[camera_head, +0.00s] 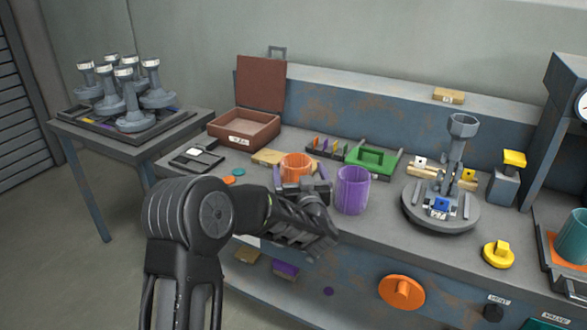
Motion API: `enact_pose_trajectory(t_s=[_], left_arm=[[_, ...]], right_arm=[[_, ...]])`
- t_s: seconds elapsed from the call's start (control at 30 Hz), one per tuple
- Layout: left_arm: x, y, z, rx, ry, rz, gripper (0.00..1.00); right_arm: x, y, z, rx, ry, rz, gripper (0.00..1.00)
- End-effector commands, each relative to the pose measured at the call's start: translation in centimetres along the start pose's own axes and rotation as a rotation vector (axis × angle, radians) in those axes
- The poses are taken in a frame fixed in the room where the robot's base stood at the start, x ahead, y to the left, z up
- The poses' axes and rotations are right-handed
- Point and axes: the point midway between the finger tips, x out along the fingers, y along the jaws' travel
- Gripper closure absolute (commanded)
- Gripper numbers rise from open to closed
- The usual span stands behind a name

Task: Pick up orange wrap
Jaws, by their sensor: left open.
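The orange wrap (296,166) is a ribbed orange cylinder that stands upright on the workbench, left of the purple wrap (352,190). My left gripper (301,175) is open at the near side of the orange wrap, with a finger showing to each side of it. The gripper body hides the lower front of the orange wrap, so I cannot tell whether the fingers touch it. My right gripper is not in view.
The workbench also holds an open brown box (245,128), a green tray (371,160), a grey round stand with a tall post (440,218) and a yellow knob piece (498,254). A side table (190,130) at left bears several grey shells. The purple wrap stands close to my gripper.

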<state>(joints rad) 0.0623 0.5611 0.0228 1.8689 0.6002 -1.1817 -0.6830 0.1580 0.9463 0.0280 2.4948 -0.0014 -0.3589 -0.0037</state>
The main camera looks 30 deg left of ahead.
Motion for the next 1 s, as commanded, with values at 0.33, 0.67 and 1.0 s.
enact_pose_trajectory(t_s=[0.33,0.67,1.0], left_arm=[[0.2,0.0,0.0,0.000,0.000,0.000,0.00],[2.6,0.0,0.0,0.000,-0.001,0.000,0.00],[3.4,0.0,-0.2,-0.001,-0.001,0.000,0.00]], right_arm=[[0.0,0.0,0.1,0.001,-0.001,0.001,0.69],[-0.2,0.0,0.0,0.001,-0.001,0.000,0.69],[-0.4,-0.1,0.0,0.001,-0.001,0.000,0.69]])
